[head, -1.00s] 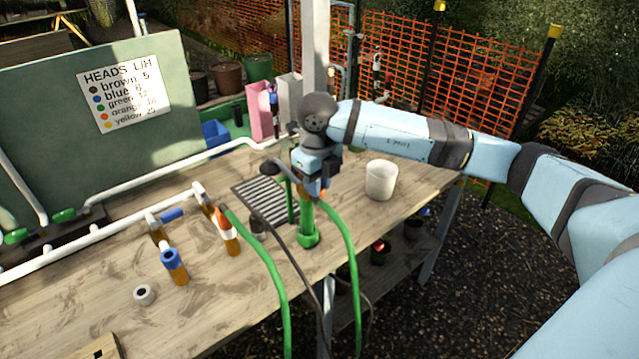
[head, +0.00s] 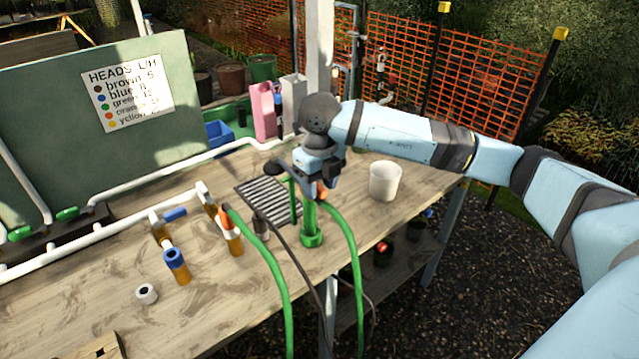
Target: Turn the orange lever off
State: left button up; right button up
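A green standpipe (head: 311,232) rises from the right part of the wooden bench. A small orange part (head: 321,189), which looks like the orange lever, shows near its top, partly hidden by my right gripper (head: 309,186). The gripper points down at the standpipe's top. Its fingertips are small and dark against the pipe, so their opening and any contact with the lever cannot be made out. Another orange piece (head: 224,217) is on a tap fitting further left, where a green hose joins. My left gripper is out of view.
Green hoses (head: 352,250) and a dark cable hang over the bench's front edge. A white cup (head: 384,181) stands right of the gripper. A striped grate (head: 262,203), a blue-topped fitting (head: 176,265) and a small grey ring (head: 146,294) are to the left.

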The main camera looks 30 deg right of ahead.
aim_at(320, 188)
notch_tip(320, 188, up, 14)
jog(key=shift+b, duration=0.4)
jog(key=shift+s+f, duration=0.1)
jog(key=shift+f, duration=0.05)
dwell(0.4)
